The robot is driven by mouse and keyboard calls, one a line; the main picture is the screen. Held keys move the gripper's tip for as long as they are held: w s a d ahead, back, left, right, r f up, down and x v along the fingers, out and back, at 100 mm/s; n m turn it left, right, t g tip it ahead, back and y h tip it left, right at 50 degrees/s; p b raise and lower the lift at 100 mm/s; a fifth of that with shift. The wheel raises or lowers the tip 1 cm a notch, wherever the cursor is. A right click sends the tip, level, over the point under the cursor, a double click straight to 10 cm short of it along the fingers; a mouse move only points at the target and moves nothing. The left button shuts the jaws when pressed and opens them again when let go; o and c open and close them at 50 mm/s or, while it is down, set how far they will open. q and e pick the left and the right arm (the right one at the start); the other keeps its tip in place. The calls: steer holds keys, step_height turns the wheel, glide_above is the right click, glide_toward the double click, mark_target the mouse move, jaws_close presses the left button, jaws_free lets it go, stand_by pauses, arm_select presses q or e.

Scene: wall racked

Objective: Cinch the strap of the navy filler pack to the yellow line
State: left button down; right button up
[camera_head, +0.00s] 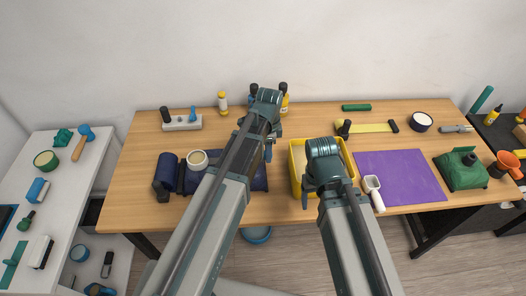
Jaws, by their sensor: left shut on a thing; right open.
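A navy rolled pack (168,167), which looks like the filler pack, lies at the left front of the table, with a dark strip beside it. A flat navy piece (259,184) lies right of it, partly under my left arm; I cannot tell if they are joined. No yellow line is clear on either. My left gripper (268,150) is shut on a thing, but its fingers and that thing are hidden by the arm. My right gripper (309,194) is open by the yellow bin; its fingertips are mostly hidden.
A cream-topped round container (197,158) stands by the navy pieces. The yellow bin (296,180) is at centre, the purple mat (410,178) and green bag-like object (460,170) right.

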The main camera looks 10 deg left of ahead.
arm_select(q)
steer(key=shift+c, duration=2.2)
jaws_free()
steer(key=shift+r, duration=0.1)
step_height(320, 180, up, 14)
steer(key=p, duration=1.4)
steer(key=shift+s+f, duration=0.1)
steer(key=shift+f, duration=0.15)
steer(key=s+d+f+n+b, duration=0.2)
steer(key=s+f+n+b, duration=0.3)
steer(key=s, duration=0.3)
steer(key=s+d+f+n+y+b, duration=0.1)
steer(key=s+d+f+n+b, duration=0.2)
steer(key=s+f+n+b, duration=0.3)
steer(key=shift+s+d+f+b, duration=0.25)
steer(key=shift+s+f+b, duration=0.25)
steer(key=shift+s+b, duration=0.3)
